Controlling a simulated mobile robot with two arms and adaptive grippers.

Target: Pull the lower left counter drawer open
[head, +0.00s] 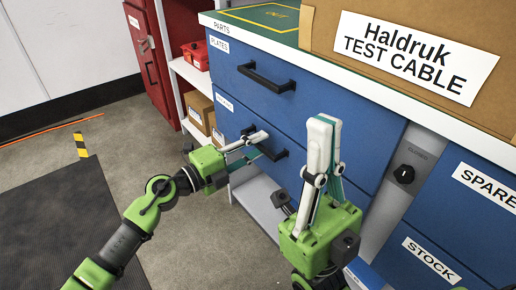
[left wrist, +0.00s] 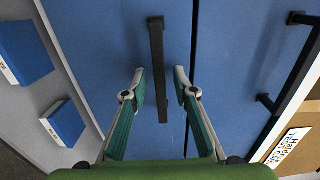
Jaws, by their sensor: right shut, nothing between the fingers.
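The lower left counter drawer (head: 234,119) has a blue front with a small white label and a dark bar handle (head: 282,155). Its front looks flush with the drawer above, so it appears shut. My left gripper (head: 262,146) is at this handle, its fingers open above and below the bar. In the left wrist view the handle (left wrist: 157,60) runs between the two spread fingers (left wrist: 159,82), with a gap visible on each side. My right gripper (head: 325,122) is shut and empty, pointing up in front of the counter, and hides part of the blue fronts.
The upper drawer, labelled PLATES, has its own handle (head: 266,76). A cardboard box (head: 400,45) stands on the counter. A grey knob panel (head: 404,172) is to the right. Blue boxes (left wrist: 22,52) lie on the shelf below the drawer. Open floor lies left.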

